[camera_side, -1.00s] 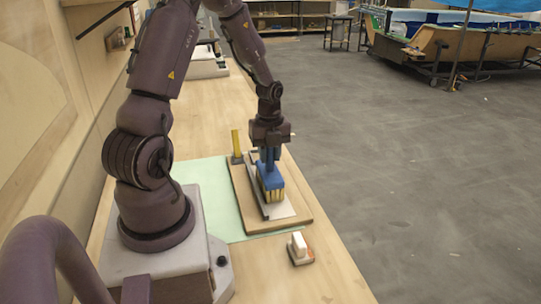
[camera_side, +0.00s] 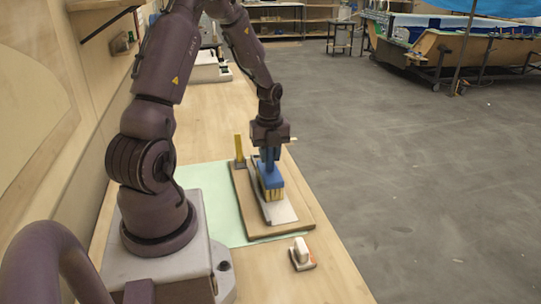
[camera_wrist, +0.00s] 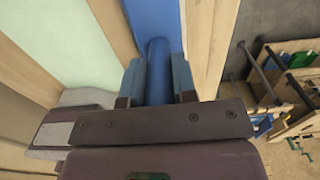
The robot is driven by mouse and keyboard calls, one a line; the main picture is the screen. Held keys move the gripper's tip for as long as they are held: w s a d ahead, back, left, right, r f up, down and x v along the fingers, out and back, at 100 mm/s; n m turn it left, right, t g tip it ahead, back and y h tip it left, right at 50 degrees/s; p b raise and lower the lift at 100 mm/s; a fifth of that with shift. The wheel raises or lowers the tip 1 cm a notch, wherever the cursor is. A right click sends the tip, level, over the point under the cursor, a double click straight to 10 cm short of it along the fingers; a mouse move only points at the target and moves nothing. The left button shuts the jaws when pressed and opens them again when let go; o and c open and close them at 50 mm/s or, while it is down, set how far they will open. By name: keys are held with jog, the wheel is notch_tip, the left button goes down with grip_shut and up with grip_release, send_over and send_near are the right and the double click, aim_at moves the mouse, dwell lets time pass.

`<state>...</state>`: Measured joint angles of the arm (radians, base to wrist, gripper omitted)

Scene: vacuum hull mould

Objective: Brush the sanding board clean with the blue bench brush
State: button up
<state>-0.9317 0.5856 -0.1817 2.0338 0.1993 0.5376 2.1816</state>
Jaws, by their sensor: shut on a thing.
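The blue bench brush (camera_side: 269,180) has a blue block with pale yellow bristles below. My gripper (camera_side: 268,150) is shut on its upright handle. In the wrist view the blue handle (camera_wrist: 158,70) sits between the two fingers of my gripper (camera_wrist: 158,85). The brush is over the sanding board (camera_side: 283,213), a pale grey strip on a wooden base board. The bristles appear to reach the strip, but I cannot tell whether they touch it. The brush hides the middle of the strip. I cannot make out any dust on it.
The wooden base board (camera_side: 302,220) lies partly on a pale green mat (camera_side: 215,185). A yellow upright piece (camera_side: 239,148) stands at its far left corner. A small block with a white handle (camera_side: 301,254) lies near the bench's front. The bench edge is close on the right.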

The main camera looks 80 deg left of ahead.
jog(key=shift+a, duration=0.1)
jog(key=shift+a, duration=1.15)
jog(key=shift+a, duration=0.1)
jog(key=shift+a, duration=0.7)
grip_shut()
notch_tip(320, 180, up, 6)
jog(key=shift+r, duration=0.1)
